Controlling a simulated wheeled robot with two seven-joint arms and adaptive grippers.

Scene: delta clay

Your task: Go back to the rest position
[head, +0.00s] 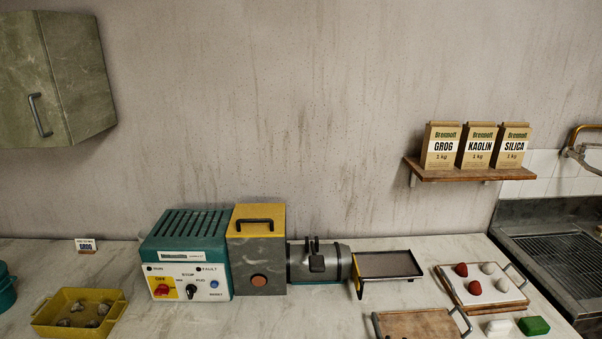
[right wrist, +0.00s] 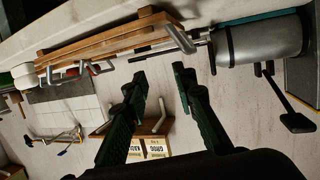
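My right gripper (right wrist: 160,72) shows in the right wrist view with its two dark green fingers apart. Nothing is between the fingertips, which point up the picture toward the edge of a wooden board (right wrist: 110,46) with metal handles. Neither gripper shows in the head view, and my left gripper is in neither view.
A machine with a teal control box (head: 185,250) and a metal cylinder (head: 330,262) stands on the counter. A yellow tray (head: 45,325) is at left, a board with balls (head: 500,299) at right. Bags stand on a wall shelf (head: 470,174). A cabinet (head: 75,85) hangs upper left.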

